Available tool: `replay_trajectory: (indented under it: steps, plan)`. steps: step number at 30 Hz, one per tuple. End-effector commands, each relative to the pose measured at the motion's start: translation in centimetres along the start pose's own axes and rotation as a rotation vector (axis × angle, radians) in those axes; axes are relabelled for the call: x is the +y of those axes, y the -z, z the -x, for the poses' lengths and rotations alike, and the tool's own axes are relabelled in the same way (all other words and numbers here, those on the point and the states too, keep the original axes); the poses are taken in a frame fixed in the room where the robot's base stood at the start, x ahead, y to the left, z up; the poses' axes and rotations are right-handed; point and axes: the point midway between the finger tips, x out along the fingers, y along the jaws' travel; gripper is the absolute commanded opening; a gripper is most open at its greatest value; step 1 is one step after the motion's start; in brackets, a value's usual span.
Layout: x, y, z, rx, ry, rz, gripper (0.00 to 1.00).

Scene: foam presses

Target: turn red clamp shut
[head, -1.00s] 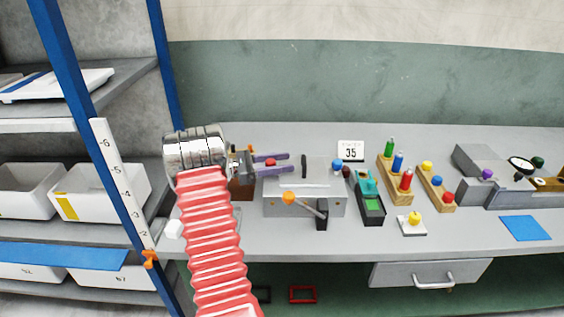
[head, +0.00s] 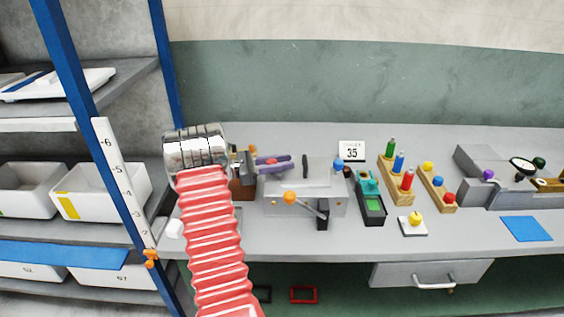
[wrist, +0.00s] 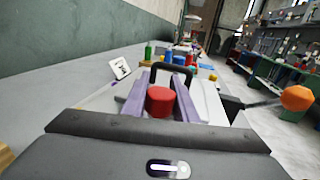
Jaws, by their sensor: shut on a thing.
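The red clamp (wrist: 160,101) shows in the wrist view as a red round knob between the two purple fingers of my gripper (wrist: 165,92). In the head view my gripper (head: 278,161) is at the left end of the grey press, its fingers closed in on the red knob, which is mostly hidden between them. The jaws are shut on the knob. How far the clamp is turned cannot be told.
The grey press (head: 284,203) has a black handle (head: 305,166) on top and an orange-tipped lever (head: 290,197) in front. A blue knob (head: 338,164) is at its right end. A number card (head: 351,151) stands behind. Colored pegs on wooden blocks (head: 398,187) are further right.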

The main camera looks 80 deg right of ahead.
Motion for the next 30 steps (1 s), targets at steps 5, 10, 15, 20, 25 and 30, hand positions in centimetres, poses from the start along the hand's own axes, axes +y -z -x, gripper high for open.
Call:
replay_trajectory:
  steps: [5, 10, 15, 20, 25, 30]
  plan:
    - [0.5, -0.2, 0.1, 0.001, -0.075, -0.004, 0.04]
    - [0.8, -0.2, 0.2, 0.001, -0.174, -0.003, 0.04]
    - [1.2, -0.2, 0.3, 0.001, -0.296, -0.003, 0.04]
    - [1.6, -0.2, 0.5, 0.001, -0.411, -0.003, 0.04]
    - [2.0, -0.1, 0.7, 0.002, -0.512, -0.003, 0.04]
    - [2.3, -0.2, 0.9, 0.001, -0.585, -0.004, 0.04]
